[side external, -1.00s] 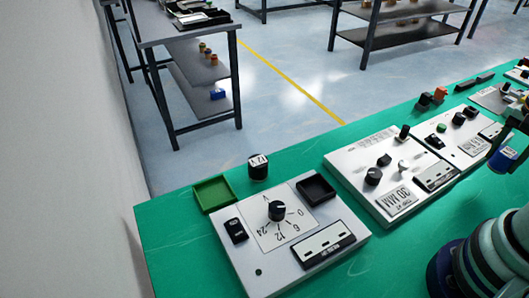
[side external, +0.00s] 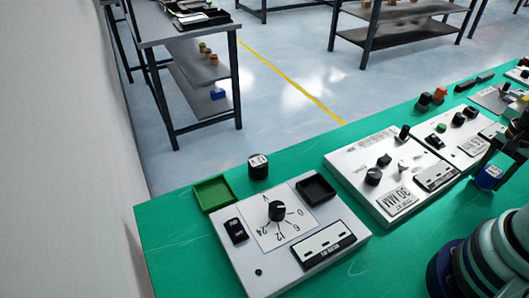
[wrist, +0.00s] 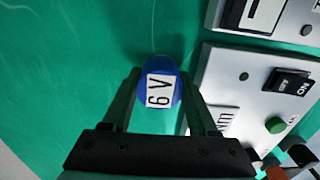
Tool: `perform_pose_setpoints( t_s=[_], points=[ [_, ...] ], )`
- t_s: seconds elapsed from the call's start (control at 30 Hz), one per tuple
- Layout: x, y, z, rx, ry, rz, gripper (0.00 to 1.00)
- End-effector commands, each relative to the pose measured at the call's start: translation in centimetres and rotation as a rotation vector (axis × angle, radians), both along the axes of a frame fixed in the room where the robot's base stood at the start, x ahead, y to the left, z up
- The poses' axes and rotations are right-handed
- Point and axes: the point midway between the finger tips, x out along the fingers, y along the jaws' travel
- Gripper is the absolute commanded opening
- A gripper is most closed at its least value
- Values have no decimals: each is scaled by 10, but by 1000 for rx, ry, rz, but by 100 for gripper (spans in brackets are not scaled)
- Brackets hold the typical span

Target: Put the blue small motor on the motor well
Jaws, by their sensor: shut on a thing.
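The blue small motor (wrist: 175,92) is a short cylinder with a white "6 V" label on top, between the fingers of my gripper (wrist: 160,76) in the wrist view. My gripper is shut on it. In the side external view the motor (side external: 488,178) hangs from my gripper (side external: 493,168) at the right edge, beside the white panels. A black square open well (side external: 316,187) sits on the nearest white panel. A green open square tray (side external: 214,194) lies on the mat left of that panel. I cannot tell which of these is the motor well.
A black cylinder (side external: 258,166) with a white-labelled top stands between the green tray and the black well. The dial panel (side external: 253,258) and the middle panel (side external: 351,166) carry raised knobs. The green mat (side external: 175,249) is bare at the front left.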

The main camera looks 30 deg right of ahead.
Motion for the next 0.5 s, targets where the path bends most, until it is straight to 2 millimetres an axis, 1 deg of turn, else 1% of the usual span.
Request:
perform_pose_setpoints(
  t_s=[0.07,0.1,0.17,0.5],
  points=[
    [0,0,-2,1,0,0,0],
    [0,0,-3,1,0,0,67],
    [0,0,-2,0,0,0,89],
    [0,0,-1,0,0,0,89]
  ],
)
